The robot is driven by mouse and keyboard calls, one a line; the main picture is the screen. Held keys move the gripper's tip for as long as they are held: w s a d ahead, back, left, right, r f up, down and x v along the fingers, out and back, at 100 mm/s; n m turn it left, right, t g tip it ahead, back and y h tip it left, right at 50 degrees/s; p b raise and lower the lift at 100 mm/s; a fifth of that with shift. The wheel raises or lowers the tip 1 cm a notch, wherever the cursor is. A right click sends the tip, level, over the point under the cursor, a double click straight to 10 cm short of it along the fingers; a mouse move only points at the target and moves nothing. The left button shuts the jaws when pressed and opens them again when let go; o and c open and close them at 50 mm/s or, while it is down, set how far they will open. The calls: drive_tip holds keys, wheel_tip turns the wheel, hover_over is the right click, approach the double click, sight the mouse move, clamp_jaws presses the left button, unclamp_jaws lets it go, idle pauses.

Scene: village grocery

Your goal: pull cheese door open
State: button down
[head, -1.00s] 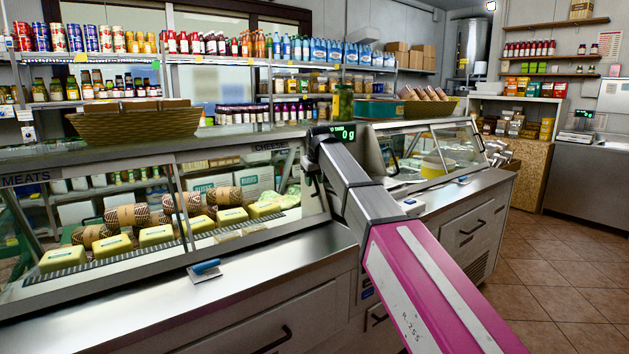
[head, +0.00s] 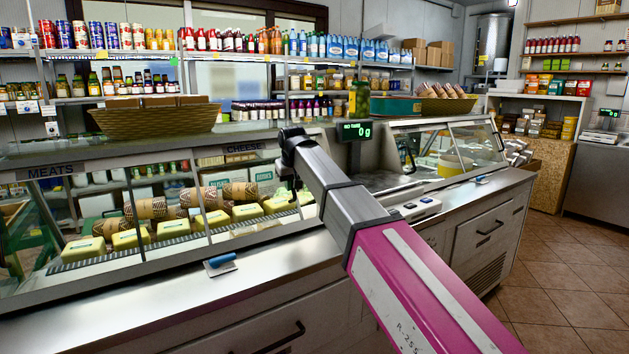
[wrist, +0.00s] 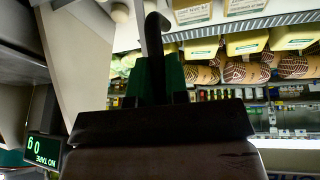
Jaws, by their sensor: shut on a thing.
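The cheese door is a glass panel with a dark CHEESE strip (head: 243,147) along its top, on the sloped counter case in the head view. Yellow cheese blocks (head: 210,220) and patterned rolls lie behind the glass. My gripper (wrist: 157,78) has dark green fingers in the wrist view. They are shut on a black curved bar (wrist: 153,35), which looks like the door's handle. In the head view my gripper (head: 294,182) is small and dark at the end of my arm, right of the CHEESE strip. The grip itself is largely hidden there.
A scale display (head: 357,131) stands close to the right of my arm. A MEATS strip (head: 50,172) marks the left panel. A basket (head: 155,118) sits on top. Tiled floor is clear at right.

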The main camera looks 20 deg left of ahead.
drive_tip(key=s+a, duration=0.4)
drive_tip(key=s, duration=0.1)
drive_tip(key=s+a, duration=0.5)
drive_tip(key=s, duration=0.1)
drive_tip(key=s+a, duration=0.5)
drive_tip(key=shift+s, duration=0.3)
drive_tip(key=c, duration=1.1)
unclamp_jaws()
drive_tip(key=shift+c, duration=0.2)
drive_tip(key=v, duration=1)
drive_tip(key=shift+r, duration=0.35)
drive_tip(key=shift+s, duration=0.15)
